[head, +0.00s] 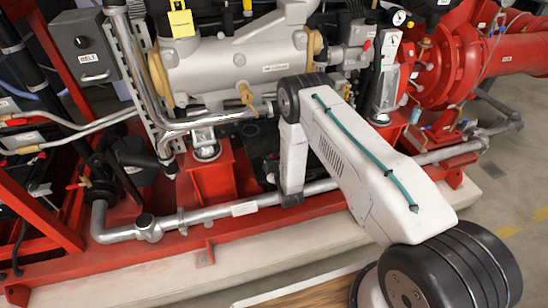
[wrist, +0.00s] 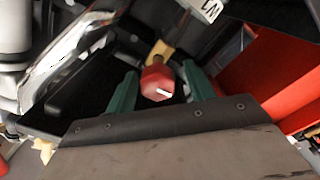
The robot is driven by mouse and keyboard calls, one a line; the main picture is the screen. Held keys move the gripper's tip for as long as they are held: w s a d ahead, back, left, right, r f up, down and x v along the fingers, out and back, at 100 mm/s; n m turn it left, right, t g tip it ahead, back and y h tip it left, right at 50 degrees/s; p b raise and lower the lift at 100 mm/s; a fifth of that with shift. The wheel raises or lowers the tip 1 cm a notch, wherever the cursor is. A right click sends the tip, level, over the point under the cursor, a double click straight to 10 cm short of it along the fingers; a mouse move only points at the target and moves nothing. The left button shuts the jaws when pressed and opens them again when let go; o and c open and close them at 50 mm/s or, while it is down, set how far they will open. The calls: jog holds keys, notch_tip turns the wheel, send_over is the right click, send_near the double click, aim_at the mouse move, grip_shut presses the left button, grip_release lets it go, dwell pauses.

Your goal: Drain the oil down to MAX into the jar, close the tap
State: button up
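In the wrist view, a red faceted tap handle (wrist: 157,84) with a small white mark sits on a brass-coloured stem (wrist: 159,54). My gripper (wrist: 159,72) has two green fingers, one on each side of the red handle. Narrow gaps show between the handle and both fingers, so the gripper looks open around it and not closed on it. I cannot make out the jar or an oil level with a MAX mark in either view.
A red frame part (wrist: 275,80) stands to the right and a shiny pipe (wrist: 65,55) to the left. In the head view, a silver pipe (head: 250,205) runs along the red base. The place is tight.

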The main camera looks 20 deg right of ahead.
jog(key=s, duration=0.7)
jog(key=shift+s, duration=0.4)
